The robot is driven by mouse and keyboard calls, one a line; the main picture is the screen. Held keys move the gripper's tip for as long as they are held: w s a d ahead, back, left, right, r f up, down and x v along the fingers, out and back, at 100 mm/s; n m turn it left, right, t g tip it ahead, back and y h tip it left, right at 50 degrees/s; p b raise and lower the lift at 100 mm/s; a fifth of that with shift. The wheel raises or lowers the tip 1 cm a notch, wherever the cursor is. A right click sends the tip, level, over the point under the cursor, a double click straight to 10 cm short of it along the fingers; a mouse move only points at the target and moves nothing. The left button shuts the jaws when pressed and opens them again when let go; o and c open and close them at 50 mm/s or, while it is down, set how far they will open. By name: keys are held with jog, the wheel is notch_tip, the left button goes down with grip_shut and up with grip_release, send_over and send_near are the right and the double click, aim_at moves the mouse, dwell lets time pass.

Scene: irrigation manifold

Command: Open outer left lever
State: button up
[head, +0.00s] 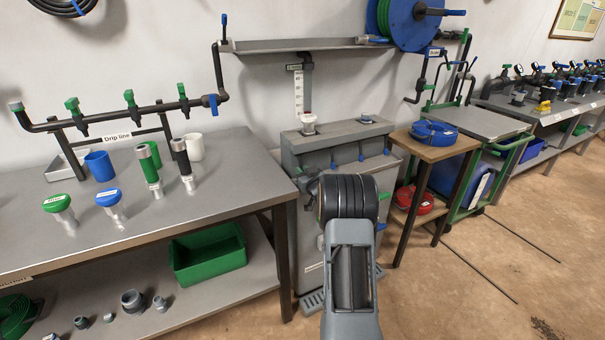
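No lever is marked as outer left, and I cannot tell which one that name means. The drip line (100,118) is a dark pipe at the left with several green-topped fittings, the leftmost green one (72,104) among them, and a blue handle (212,100) at its right end. A grey tank unit (350,135) in the middle has small blue handles (361,158) along its front, and a green handle (384,197) lower down. They are too small to tell open from shut. My arm stands in front of the tank and hides part of it; my gripper's fingers do not show.
A metal bench (235,165) with pots, a blue cup (99,165) and loose fittings stands at the left, a green bin (208,255) below. A small wooden table (445,150) and a green-framed cart (485,122) stand right of the tank. Floor at the lower right is mostly clear.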

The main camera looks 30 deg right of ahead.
grip_shut()
jog(key=shift+r+p, duration=0.15)
jog(key=shift+p, duration=0.2)
